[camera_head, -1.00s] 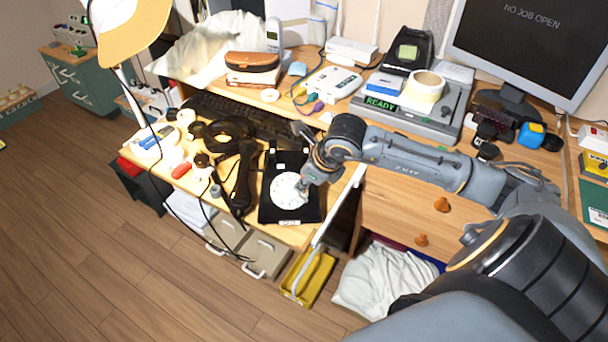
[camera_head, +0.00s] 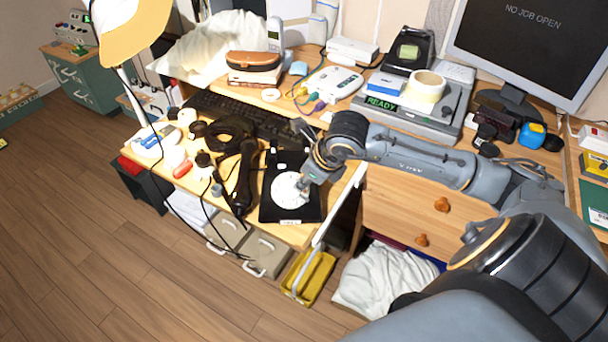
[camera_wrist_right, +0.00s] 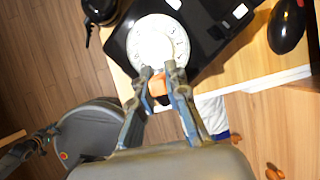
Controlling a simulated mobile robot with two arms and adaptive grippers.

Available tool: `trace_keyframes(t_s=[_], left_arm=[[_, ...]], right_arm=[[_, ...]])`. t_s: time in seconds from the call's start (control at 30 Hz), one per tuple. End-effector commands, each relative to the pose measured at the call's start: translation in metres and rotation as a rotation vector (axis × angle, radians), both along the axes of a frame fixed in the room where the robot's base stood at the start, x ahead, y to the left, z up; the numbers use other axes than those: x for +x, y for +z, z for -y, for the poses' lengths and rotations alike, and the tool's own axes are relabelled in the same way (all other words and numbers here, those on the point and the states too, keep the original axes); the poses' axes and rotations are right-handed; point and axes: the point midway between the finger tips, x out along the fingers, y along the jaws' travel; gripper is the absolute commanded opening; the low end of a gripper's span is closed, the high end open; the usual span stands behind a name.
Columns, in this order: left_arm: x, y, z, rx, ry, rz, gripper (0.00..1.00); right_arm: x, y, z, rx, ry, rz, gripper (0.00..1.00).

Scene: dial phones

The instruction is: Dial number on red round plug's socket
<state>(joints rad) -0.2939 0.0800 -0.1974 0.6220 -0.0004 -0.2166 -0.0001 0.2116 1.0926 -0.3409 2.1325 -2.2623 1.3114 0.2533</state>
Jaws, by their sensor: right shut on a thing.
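A black dial phone (camera_head: 300,212) with a white round dial (camera_head: 287,188) lies on the desk's left part. A black handset (camera_head: 243,180) lies off the phone to its left. My right gripper (camera_head: 304,186) is at the right edge of the dial. In the wrist view, my right gripper (camera_wrist_right: 160,75) is shut on a small orange object (camera_wrist_right: 157,86), with the white dial (camera_wrist_right: 157,42) just beyond the fingertips. Contact with the dial is hard to tell. A small red object (camera_head: 182,169) lies left of the handset; I cannot tell whether it is a plug. My left gripper is out of view.
A keyboard (camera_head: 245,118) lies behind the phone. Black cables and small parts crowd the desk's left side. A grey device with a READY display (camera_head: 410,120) stands behind my right arm. Below the desk are a yellow tray (camera_head: 312,275) and orange-knobbed drawers (camera_head: 400,208).

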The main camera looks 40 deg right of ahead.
Motion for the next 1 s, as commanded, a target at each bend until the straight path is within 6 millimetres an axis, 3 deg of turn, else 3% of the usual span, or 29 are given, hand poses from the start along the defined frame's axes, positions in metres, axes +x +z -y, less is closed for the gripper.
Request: trace_keyframes(t_s=[0.27,0.63,1.0], left_arm=[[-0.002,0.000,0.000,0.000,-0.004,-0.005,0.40],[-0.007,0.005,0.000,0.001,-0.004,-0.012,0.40],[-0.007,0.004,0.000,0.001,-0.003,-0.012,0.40]], right_arm=[[0.003,0.001,0.001,0.000,-0.001,0.002,0.00],[0.036,0.019,0.009,0.000,-0.001,0.001,0.00],[0.039,0.020,0.009,0.000,0.000,0.000,0.00]])
